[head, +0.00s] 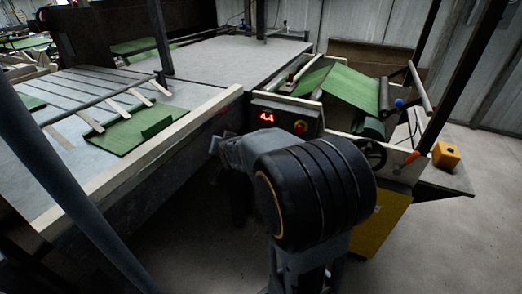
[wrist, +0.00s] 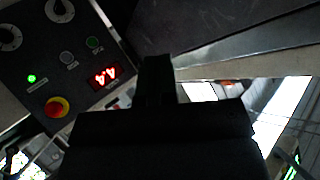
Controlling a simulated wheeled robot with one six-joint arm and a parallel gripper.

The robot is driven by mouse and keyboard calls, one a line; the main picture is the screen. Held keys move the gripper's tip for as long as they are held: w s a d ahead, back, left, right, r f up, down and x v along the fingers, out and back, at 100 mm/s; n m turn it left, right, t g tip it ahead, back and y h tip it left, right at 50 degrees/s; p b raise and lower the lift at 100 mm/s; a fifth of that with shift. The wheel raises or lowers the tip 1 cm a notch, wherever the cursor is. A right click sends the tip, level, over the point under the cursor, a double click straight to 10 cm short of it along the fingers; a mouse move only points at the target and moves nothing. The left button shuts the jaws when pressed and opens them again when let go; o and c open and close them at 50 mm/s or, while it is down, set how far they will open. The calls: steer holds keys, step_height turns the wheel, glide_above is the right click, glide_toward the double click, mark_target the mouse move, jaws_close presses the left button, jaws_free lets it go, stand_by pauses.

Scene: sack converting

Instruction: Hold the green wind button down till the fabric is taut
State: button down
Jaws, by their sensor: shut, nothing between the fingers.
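The control panel (wrist: 45,80) fills the upper left of the wrist view. On it are a dark green button (wrist: 93,43), a grey button (wrist: 67,58) and a small lit green light (wrist: 31,78). The red display (wrist: 104,76) appears to read 4.4; it also shows in the head view (head: 267,116). My gripper (wrist: 155,62) is shut and empty, its dark fingers right of the green button and apart from it in the picture. The green fabric (head: 345,87) runs over rollers at the right in the head view; I cannot tell how taut it is.
A handwheel (head: 371,155) and an orange-yellow box (head: 446,155) are at the machine's right. A long table (head: 215,60) with green pieces lies at left. My arm hides part of the machine front.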

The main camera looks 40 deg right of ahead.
steer(key=w+d+f+m+t+h+b, duration=0.1)
steer(key=w+d+f+m+t+b, duration=0.2)
steer(key=d+f, duration=0.4)
steer(key=w+d+f+m+t+h+b, duration=0.2)
steer(key=w+d+f+m+t+b, duration=0.2)
steer(key=d+f+b, duration=0.3)
steer(key=shift+w+d+f+t, duration=0.3)
steer(key=shift+w+f+t, duration=0.1)
steer(key=shift+w, duration=0.15)
steer(key=w+d, duration=0.4)
steer(key=d, duration=0.3)
steer(key=shift+d, duration=0.35)
steer(key=shift+w+d+b, duration=0.4)
steer(key=shift+w+d, duration=0.05)
steer(key=shift+d, duration=0.3)
stand_by(4.2)
